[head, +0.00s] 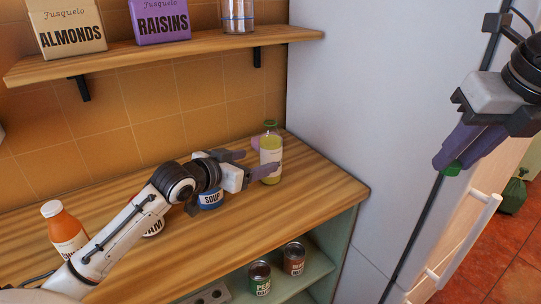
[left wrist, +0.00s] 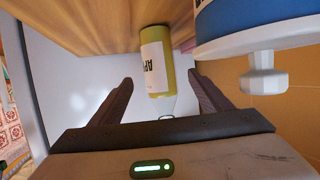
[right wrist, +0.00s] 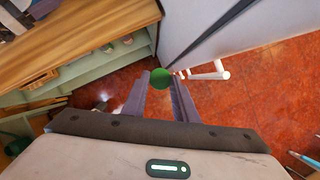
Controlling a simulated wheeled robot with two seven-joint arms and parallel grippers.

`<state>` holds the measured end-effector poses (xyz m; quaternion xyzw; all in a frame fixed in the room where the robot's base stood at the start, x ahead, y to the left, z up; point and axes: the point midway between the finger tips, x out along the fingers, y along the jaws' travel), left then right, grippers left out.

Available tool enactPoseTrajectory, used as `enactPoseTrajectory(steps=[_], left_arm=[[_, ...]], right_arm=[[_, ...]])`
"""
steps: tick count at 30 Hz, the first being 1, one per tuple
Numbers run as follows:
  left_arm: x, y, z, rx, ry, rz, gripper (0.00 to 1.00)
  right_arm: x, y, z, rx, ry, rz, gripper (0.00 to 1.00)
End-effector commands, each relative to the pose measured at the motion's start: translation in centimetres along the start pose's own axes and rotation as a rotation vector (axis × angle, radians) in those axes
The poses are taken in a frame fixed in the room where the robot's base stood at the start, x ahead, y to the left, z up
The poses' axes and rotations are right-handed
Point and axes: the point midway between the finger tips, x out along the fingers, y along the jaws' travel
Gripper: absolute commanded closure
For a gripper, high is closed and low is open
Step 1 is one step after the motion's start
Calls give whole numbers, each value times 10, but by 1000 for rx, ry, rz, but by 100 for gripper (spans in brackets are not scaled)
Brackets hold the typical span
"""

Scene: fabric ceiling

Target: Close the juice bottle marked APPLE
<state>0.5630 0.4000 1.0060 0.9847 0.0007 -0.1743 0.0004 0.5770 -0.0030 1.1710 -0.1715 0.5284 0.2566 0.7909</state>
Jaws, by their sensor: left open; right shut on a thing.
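The juice bottle (head: 271,160), yellow-green with a white label, stands upright on the wooden counter near the refrigerator side. In the left wrist view the bottle (left wrist: 154,62) appears upside down, its label partly readable as "AP", with a clear neck. My left gripper (head: 260,162) is open, its fingers on either side of the bottle; I cannot tell whether they touch it. My right gripper (head: 450,166) is shut on a small green cap (head: 452,170), held in the air right of the counter. The cap (right wrist: 160,76) also shows between its fingertips in the right wrist view.
A blue SOUP container (head: 211,200) stands close beside the left gripper. A mauve thing (head: 255,143) is partly hidden behind the bottle. An orange bottle (head: 64,229) is at the left. A shelf (head: 200,47) hangs above; the refrigerator (head: 370,110) borders the counter's right.

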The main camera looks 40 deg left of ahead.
Motion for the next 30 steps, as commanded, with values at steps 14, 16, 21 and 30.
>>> enactPoseTrajectory(steps=[14, 16, 21, 30], left_arm=[[30, 1, 0, 1, 1, 1, 29], [30, 1, 0, 1, 1, 1, 29], [44, 0, -3, -1, 1, 0, 29], [80, 0, -2, 0, 1, 0, 29]], right_arm=[[-2, 0, 1, -1, 0, 0, 94], [-2, 0, 1, -1, 0, 0, 94], [-6, 0, 2, -1, 0, 0, 94], [-10, 0, 4, -1, 0, 0, 94]])
